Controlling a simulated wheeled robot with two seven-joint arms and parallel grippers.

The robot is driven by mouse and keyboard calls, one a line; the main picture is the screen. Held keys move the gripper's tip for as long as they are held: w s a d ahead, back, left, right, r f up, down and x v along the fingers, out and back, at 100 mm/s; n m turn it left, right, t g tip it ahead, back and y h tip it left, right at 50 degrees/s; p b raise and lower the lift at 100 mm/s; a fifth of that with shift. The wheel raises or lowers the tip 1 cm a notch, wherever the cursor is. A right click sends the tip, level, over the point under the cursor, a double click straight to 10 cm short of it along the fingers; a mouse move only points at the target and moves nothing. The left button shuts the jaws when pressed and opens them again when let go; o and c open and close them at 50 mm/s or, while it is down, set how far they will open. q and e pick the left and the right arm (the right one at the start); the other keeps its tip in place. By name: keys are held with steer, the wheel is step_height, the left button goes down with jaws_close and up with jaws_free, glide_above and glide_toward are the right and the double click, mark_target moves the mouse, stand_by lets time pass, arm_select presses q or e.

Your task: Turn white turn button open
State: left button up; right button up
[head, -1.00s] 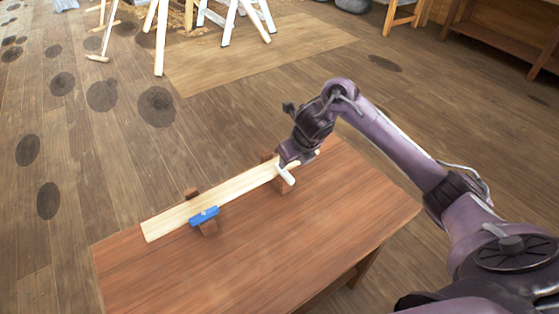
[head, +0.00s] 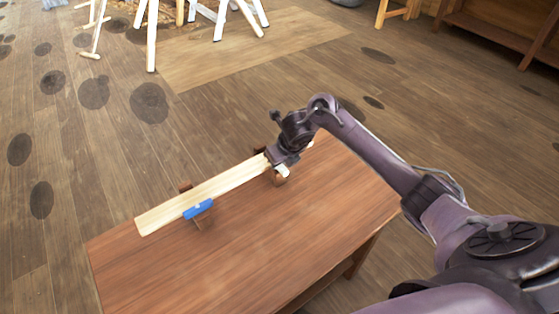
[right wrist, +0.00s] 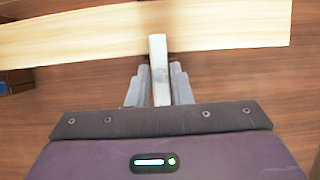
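The white turn button (head: 283,171) is a short bar at the right part of a pale plank (head: 205,196) on the bench. In the right wrist view the white turn button (right wrist: 159,72) lies crosswise to the plank (right wrist: 90,35), its far end over the plank's edge. My right gripper (head: 280,164) is down at the button. In the right wrist view its fingers (right wrist: 160,85) stand on both sides of the bar and appear closed on it. The gripper hides part of the button in the head view. My left gripper is out of view.
A blue turn button (head: 198,209) sits at the plank's near edge, roughly along it, by a brown block. The wooden bench top (head: 270,235) is clear in front. Trestles (head: 222,18) and a shelf (head: 490,30) stand farther off on the floor.

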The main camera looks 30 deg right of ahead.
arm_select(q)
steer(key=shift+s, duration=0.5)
arm_select(e)
jaws_close()
